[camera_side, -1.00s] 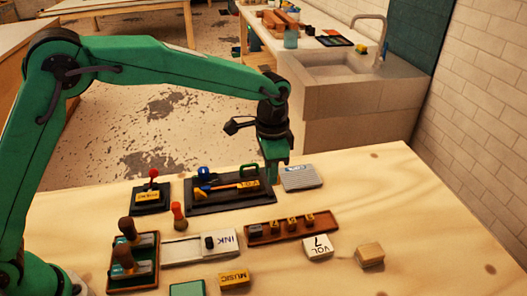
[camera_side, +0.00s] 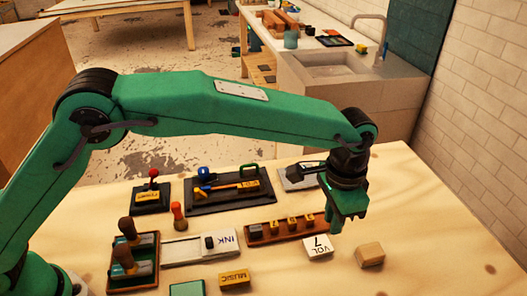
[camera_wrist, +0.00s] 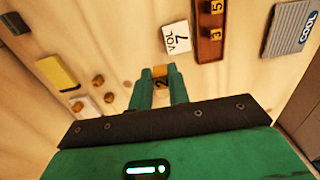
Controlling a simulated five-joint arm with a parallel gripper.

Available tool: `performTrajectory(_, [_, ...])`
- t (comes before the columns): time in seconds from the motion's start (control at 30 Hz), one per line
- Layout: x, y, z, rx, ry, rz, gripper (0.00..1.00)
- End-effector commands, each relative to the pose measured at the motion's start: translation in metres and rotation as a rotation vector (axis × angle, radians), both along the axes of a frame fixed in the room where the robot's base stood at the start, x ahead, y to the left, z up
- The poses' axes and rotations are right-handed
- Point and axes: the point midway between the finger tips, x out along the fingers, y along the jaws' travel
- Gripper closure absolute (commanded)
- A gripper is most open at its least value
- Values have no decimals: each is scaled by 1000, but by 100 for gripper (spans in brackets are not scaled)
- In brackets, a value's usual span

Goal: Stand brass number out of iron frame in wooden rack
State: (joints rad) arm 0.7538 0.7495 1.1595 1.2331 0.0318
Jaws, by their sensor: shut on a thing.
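My gripper (camera_side: 338,228) hangs over the right part of the table, to the right of the wooden rack. In the wrist view my gripper (camera_wrist: 161,82) is shut on a small brass number (camera_wrist: 161,74) that reads 2. In the side view the fingers hide this piece. The rack also shows in the wrist view (camera_wrist: 202,50), with a 5 and a 3 readable. The dark iron frame (camera_side: 205,207) lies farther back, left of my gripper.
A white VOL 7 block (camera_side: 318,246) stands just in front of the rack's right end. A wooden block (camera_side: 370,256) is to its right. A grey COOL box (camera_wrist: 285,28) lies beyond the rack. Several tools and stamps fill the left. The right front is clear.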

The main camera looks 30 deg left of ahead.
Motion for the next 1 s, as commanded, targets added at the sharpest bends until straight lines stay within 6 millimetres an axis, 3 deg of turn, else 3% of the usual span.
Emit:
performTrajectory(0.7, [92,44,-61,-1,-1,2,100])
performTrajectory(1.0, [103,49,-68,-1,-1,0,100])
